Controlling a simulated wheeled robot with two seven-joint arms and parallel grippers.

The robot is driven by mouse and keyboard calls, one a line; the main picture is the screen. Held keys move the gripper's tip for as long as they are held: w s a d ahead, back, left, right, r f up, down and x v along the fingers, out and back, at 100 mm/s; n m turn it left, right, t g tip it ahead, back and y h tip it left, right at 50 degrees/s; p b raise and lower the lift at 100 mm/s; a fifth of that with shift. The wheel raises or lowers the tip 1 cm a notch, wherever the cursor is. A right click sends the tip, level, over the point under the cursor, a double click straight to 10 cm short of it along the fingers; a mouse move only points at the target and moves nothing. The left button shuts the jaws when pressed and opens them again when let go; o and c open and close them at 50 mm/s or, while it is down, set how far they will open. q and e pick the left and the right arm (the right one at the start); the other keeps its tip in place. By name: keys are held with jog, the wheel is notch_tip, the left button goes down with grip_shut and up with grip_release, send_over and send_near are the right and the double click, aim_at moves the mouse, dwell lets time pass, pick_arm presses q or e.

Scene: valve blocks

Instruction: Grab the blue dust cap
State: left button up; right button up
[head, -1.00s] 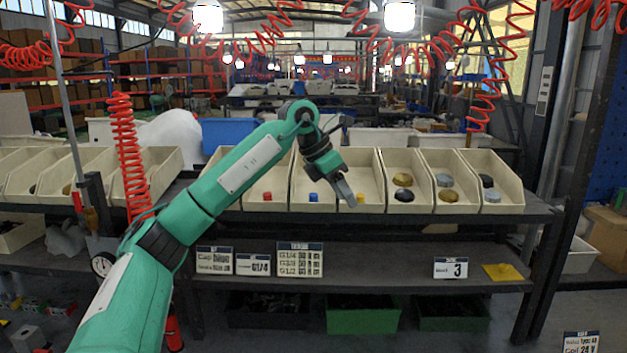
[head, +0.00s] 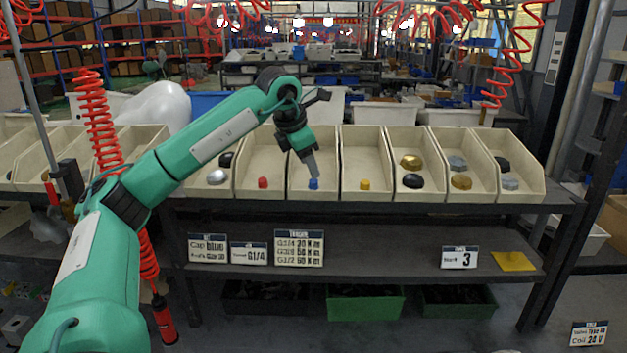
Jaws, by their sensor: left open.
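The blue dust cap (head: 313,184) sits in the front of a cream bin on the shelf, in the head view. My left gripper (head: 313,172) points down into that bin, its fingertips right above or at the cap. The jaws are open; whether they straddle the cap I cannot tell. A red cap (head: 263,183) lies in the bin to the left and a yellow cap (head: 364,185) in the bin to the right. My right gripper is not in view.
Bin walls stand close on both sides of my gripper. Bins farther right hold brass (head: 411,162), black and grey parts. A yellow plate (head: 513,261) lies on the lower shelf. A red coiled hose (head: 100,130) hangs at left.

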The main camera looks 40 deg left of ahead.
aim_at(313, 180)
pick_arm(q)
jog(key=shift+w+f+p, duration=0.15)
jog(key=shift+f+p, duration=0.2)
jog(key=shift+p, duration=0.05)
jog(key=p+x, duration=0.1)
jog(key=x, duration=0.1)
jog(key=p+x, duration=0.1)
jog(key=x, duration=0.1)
jog(key=shift+a+f, duration=0.15)
jog(key=shift+a, duration=0.05)
jog(key=shift+f, duration=0.25)
jog(key=c, duration=1)
grip_shut()
